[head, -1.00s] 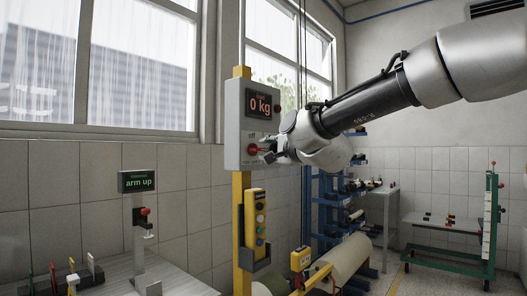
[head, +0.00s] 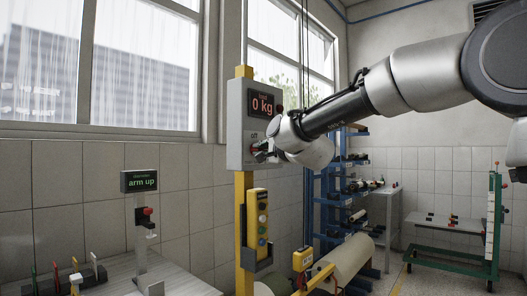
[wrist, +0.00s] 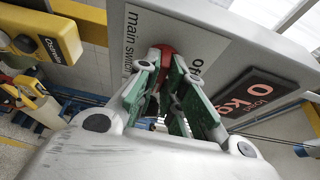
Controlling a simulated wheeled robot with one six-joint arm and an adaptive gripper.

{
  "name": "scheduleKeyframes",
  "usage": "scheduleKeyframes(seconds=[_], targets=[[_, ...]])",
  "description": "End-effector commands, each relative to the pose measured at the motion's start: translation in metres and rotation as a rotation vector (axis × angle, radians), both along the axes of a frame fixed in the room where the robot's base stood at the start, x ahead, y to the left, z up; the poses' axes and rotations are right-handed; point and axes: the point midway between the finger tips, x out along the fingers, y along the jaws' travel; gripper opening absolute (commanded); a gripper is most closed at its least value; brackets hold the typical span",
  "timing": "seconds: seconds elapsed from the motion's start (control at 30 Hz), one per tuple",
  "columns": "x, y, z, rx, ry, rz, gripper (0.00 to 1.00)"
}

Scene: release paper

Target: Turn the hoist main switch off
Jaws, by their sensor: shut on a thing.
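The hoist main switch is a red handle (wrist: 163,50) on the front of a grey box (head: 235,145), beside printed "main switch" and "OFF" lettering in the wrist view. My gripper (head: 259,150) is at the lower front of that box. In the wrist view its green-padded fingers (wrist: 168,72) are shut on the red handle, one on each side. The fingers hide much of the handle, and I cannot tell its exact turn angle. The display (head: 263,104) above reads 0 kg; it also shows in the wrist view (wrist: 255,95).
The box stands on a yellow post (head: 245,215). A yellow controller (head: 257,222) hangs below it. A paper roll (head: 345,262) and blue rack (head: 328,200) stand behind. A sign reading "arm up" (head: 140,181) is above the left bench (head: 185,282).

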Motion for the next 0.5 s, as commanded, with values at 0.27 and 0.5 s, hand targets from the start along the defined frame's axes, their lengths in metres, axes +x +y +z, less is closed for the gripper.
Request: scheduleKeyframes(seconds=[0.27, 0.5], targets=[[-0.0001, 0.0003, -0.0013, -0.019, -0.021, 0.000, 0.00], [-0.0001, 0.0008, -0.0036, -0.097, -0.117, 0.002, 0.00]])
